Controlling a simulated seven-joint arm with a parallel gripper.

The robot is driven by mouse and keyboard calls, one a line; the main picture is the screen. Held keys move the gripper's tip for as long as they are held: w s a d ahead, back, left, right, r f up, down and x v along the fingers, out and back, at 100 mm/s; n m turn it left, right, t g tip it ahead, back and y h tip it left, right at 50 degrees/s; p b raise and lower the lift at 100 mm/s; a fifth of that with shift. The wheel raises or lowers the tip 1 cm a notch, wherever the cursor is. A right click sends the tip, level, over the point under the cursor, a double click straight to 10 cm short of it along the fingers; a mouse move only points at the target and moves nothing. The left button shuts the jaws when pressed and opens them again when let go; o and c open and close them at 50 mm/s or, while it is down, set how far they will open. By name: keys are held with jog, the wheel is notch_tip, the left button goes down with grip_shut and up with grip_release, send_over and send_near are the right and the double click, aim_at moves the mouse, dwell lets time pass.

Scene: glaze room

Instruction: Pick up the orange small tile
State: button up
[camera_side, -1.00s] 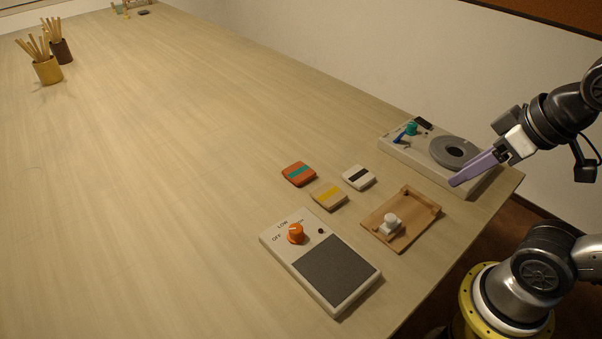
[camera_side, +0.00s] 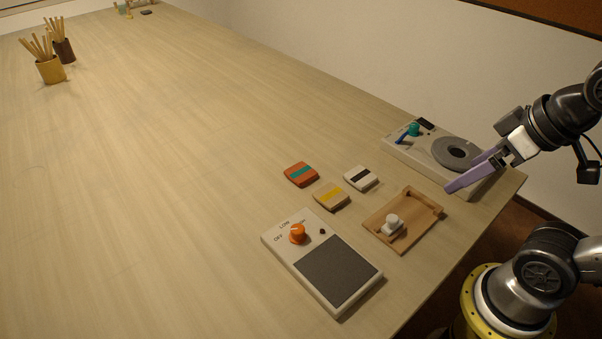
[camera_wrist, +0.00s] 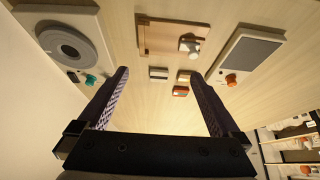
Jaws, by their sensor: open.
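The orange small tile (camera_side: 300,174) has a teal stripe and lies flat on the table, left of the other two tiles in the side view. It also shows in the wrist view (camera_wrist: 181,91), ahead between my fingers and far off. A tan tile with a yellow stripe (camera_side: 331,196) and a white tile with a black stripe (camera_side: 360,178) lie close by. My gripper (camera_side: 464,172) has purple fingers, is open and empty, and hangs near the grey-disc device, well to the right of the orange tile. In the wrist view my gripper (camera_wrist: 160,80) shows both fingers spread.
A white device with an orange knob and dark pad (camera_side: 335,270) stands in front of the tiles. A wooden tray with a white knobbed piece (camera_side: 425,204) lies right of them. A device with a grey disc (camera_side: 427,159) is at the right edge.

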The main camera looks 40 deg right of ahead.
jog(key=w+a+r+n+g, duration=0.2)
jog(key=w+r+n, duration=0.9)
jog(key=w+n, duration=0.15)
jog(key=n+g, duration=0.4)
jog(key=n, duration=0.2)
send_over(301, 171)
jog(key=shift+m, duration=0.25)
notch_tip(301, 171, down, 19)
jog(key=shift+d+r, duration=0.1)
jog(key=shift+d, duration=0.05)
jog(key=shift+a+f, duration=0.15)
jog(key=shift+f, duration=1.4)
jog(key=shift+a+f, duration=0.1)
jog(key=shift+f, duration=1.45)
jog(key=c, duration=1.3)
jog(key=shift+c, duration=0.4)
